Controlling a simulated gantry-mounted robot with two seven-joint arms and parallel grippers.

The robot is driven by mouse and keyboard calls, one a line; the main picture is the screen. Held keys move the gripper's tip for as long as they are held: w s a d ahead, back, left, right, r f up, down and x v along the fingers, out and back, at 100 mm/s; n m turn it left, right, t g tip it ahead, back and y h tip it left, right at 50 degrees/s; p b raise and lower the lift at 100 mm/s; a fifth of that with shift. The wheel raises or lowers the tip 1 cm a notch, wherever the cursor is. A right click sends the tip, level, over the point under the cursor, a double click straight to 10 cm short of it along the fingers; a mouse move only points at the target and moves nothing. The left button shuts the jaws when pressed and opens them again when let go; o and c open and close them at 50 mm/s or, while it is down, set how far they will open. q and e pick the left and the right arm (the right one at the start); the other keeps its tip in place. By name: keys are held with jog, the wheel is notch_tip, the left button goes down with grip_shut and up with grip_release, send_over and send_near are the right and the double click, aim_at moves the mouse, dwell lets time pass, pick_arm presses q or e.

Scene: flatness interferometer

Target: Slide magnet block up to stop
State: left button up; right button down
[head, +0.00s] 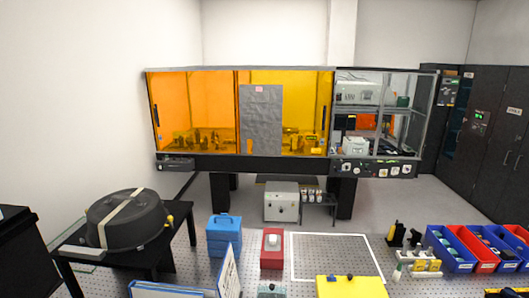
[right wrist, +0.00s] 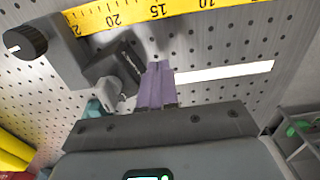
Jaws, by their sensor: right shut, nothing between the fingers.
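In the right wrist view a dark grey block with a round black knob, which looks like the magnet block (right wrist: 62,50), sits on the perforated board, against or just below a yellow scale (right wrist: 160,15). My right gripper (right wrist: 158,68) shows its two purple fingers pressed together, empty. Its tips are to the right of the grey block, with a small gap or light contact that I cannot tell. A small light-grey part with a teal piece (right wrist: 104,92) is left of the fingers. I cannot identify the stop. My left gripper is not in view.
A white strip (right wrist: 225,71) lies on the board right of the fingers. In the head view, the perforated table has a white outlined area (head: 293,260), a blue box (head: 223,240), a red case (head: 271,250) and several bins (head: 450,250) at right. A dark round case (head: 125,220) stands left.

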dwell(0.4)
jog(key=shift+f, duration=0.15)
jog(key=shift+f+b, duration=1.05)
jog(key=shift+f, duration=0.1)
jog(key=shift+w, duration=0.55)
dwell(0.3)
jog(key=shift+w+d+b, duration=0.1)
jog(key=shift+w+b, duration=0.2)
jog(key=shift+w, duration=0.35)
jog(key=shift+w, duration=0.3)
dwell(0.7)
